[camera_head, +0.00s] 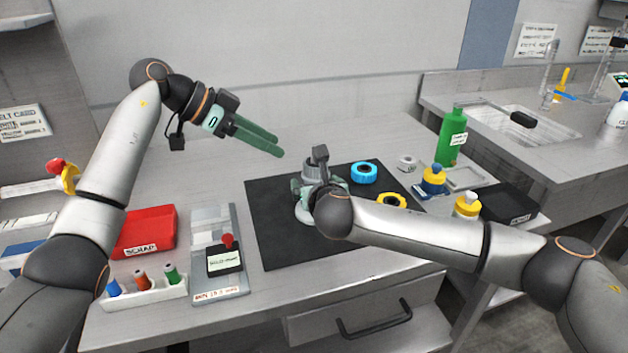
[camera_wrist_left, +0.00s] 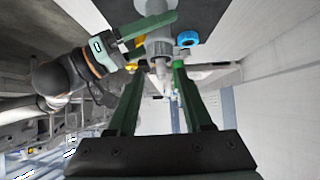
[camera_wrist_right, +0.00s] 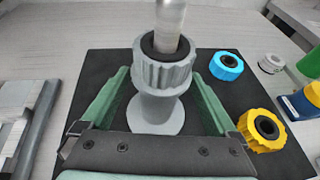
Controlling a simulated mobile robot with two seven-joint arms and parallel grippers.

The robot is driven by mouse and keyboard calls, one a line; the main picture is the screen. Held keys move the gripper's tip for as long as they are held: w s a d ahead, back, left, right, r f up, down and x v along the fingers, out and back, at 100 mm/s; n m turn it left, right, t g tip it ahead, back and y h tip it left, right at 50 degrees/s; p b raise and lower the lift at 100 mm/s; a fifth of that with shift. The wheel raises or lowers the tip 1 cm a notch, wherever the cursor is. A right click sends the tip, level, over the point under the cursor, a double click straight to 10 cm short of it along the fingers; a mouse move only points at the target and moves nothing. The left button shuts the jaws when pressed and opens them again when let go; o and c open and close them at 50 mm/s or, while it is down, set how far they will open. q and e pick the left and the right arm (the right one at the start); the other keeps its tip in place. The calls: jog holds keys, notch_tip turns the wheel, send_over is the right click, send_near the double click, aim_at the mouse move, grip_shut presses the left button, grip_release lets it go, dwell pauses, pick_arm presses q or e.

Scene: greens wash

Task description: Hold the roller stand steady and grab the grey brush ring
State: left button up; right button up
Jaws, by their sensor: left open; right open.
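The roller stand (camera_wrist_right: 157,112) stands upright on the black mat, a pale grey base with a metal post rising from it. The ribbed grey brush ring (camera_wrist_right: 152,76) is around the post, on the stand. My right gripper (camera_wrist_right: 161,73) is open, with one green finger on each side of the stand; contact is unclear. In the head view my right wrist partly hides the stand (camera_head: 304,214). My left gripper (camera_head: 279,149) is open and empty in the air, above and left of the stand. The left wrist view shows the stand (camera_wrist_left: 158,48) beyond its fingertips.
A blue ring (camera_head: 364,172) and a yellow ring (camera_head: 391,201) lie on the mat (camera_head: 268,238) right of the stand. Bottles and a dark tray (camera_head: 514,208) stand farther right. A red scrap bin (camera_head: 147,233) is at left. The table behind the mat is clear.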

aim_at(304, 163)
jog(key=shift+x, duration=1.4)
grip_shut()
pick_arm(q)
jog(key=shift+o, duration=1.4)
jog(key=shift+a+f, duration=0.25)
jog(key=a+f+h, duration=0.2)
jog(key=shift+s+a+t+h, duration=0.25)
jog(key=shift+s+t+h, duration=0.15)
jog(key=x, duration=0.6)
jog(key=shift+d, duration=0.25)
jog(key=shift+r+x, duration=0.15)
jog(key=shift+x, duration=1.15)
jog(key=shift+r+x, duration=0.1)
jog(key=shift+x, duration=1.2)
